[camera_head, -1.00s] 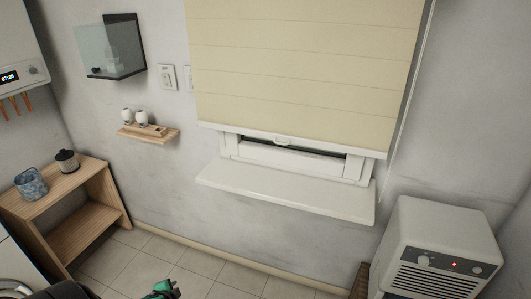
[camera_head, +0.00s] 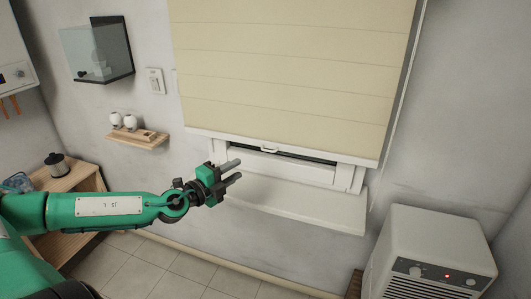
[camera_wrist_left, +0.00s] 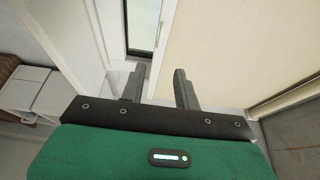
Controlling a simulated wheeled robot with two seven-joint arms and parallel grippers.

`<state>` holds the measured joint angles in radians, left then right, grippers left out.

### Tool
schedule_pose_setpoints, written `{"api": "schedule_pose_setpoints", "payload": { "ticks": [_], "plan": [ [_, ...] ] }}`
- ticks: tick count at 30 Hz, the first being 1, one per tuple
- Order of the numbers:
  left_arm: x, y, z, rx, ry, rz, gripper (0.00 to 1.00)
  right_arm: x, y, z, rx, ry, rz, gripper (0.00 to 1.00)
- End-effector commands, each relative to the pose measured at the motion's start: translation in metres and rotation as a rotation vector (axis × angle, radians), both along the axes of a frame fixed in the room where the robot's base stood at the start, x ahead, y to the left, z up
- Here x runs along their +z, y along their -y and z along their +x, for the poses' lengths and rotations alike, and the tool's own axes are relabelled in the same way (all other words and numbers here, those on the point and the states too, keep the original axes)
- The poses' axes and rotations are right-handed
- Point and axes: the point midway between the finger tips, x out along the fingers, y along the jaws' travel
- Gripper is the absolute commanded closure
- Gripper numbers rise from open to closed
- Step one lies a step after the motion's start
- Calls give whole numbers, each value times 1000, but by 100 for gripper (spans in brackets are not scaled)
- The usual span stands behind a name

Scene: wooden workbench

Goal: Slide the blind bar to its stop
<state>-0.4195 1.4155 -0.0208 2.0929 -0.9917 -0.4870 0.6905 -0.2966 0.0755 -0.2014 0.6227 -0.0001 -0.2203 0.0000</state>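A cream roller blind (camera_head: 290,75) covers most of the window in the head view. A strip of window frame shows below the bar. My left gripper (camera_head: 235,171) is open and empty, its two fingers pointing right, in front of the left end of the sill and apart from the bar. The left wrist view also shows the open fingers (camera_wrist_left: 160,88) with nothing between them. My right gripper is not in view.
A white sill (camera_head: 300,208) juts out below the window. A white heater (camera_head: 432,250) stands at lower right. A small wall shelf (camera_head: 140,139), a glass-fronted wall box (camera_head: 98,50) and a wooden side unit (camera_head: 85,178) are at left. A cord (camera_head: 388,140) hangs right of the blind.

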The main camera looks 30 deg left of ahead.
Motion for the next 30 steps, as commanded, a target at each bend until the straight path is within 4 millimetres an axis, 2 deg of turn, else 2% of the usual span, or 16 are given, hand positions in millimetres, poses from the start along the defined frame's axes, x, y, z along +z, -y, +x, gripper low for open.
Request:
{"api": "schedule_pose_setpoints", "payload": {
  "ticks": [21, 30],
  "plan": [
    [1, 4, 28, 1, 2, -4, 68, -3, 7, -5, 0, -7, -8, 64],
    [2, 5, 47, 6, 2, -4, 68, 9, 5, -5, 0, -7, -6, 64]
  ]
}}
